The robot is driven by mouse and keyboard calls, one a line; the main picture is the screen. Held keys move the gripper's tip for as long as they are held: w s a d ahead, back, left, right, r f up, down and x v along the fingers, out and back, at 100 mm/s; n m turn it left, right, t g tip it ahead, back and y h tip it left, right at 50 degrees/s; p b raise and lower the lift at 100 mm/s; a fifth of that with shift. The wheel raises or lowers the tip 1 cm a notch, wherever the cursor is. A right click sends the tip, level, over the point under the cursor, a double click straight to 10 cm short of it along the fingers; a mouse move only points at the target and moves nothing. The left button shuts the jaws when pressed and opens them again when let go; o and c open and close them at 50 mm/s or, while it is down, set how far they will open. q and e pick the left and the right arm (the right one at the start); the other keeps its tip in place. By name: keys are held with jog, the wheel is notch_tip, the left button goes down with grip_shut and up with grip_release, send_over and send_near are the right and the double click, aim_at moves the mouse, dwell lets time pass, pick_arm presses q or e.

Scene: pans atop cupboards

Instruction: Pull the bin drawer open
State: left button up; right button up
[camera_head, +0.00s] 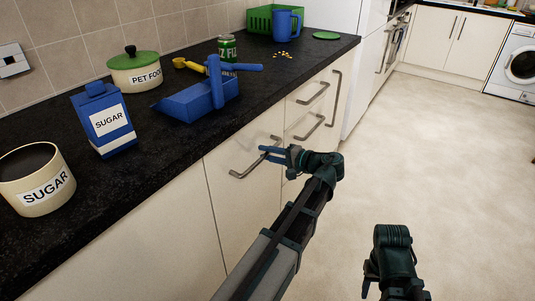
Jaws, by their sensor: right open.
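The cream drawer fronts under the black worktop carry metal bar handles. A wide front at the left has a handle (240,175), and two more handles, an upper one (313,94) and a lower one (309,128), are to its right. Nothing marks which is the bin drawer. My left gripper (268,153) is at the right end of the left handle, its fingers apart and pointing left. I cannot tell whether it touches the handle. My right gripper (370,281) is open and empty, low at the right over the floor. The fronts look closed.
The worktop (165,145) holds a cream sugar pot (55,190), a blue sugar box (105,120), a pet food pot (135,75), a blue scoop (195,100), a can (227,48), a blue jug (286,25) and a green basket (260,19). The pale floor (430,150) is clear.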

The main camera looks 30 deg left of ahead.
pick_arm(q)
grip_shut()
dwell(1.1)
